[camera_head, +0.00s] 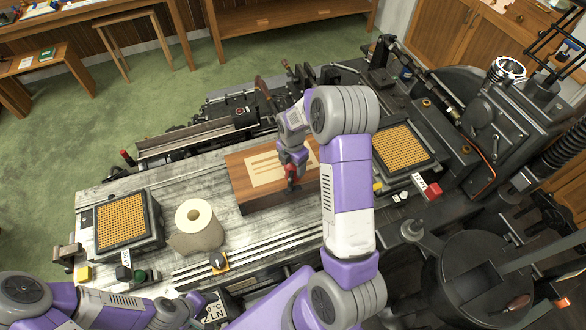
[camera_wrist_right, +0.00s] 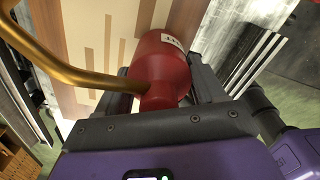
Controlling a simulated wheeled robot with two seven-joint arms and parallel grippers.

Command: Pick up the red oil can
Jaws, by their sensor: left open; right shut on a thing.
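The red oil can (camera_wrist_right: 160,68) is between the fingers of my right gripper (camera_wrist_right: 155,100), which is shut on it. Its brass-coloured spout (camera_wrist_right: 62,75) curves off to the left in the right wrist view. In the head view the red can (camera_head: 291,173) is small and partly covered by my right gripper (camera_head: 291,160), over the wooden box with a pale inlaid top (camera_head: 240,187). I cannot tell whether the can touches the box. My left gripper (camera_head: 196,302) is open and empty at the bottom left, beside the machine's front edge.
A paper roll (camera_head: 197,226) stands left of the box on the worn metal bed. Type cases with yellow grids stand at the left (camera_head: 122,220) and right (camera_head: 402,149). Dark machinery (camera_head: 480,130) fills the right side.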

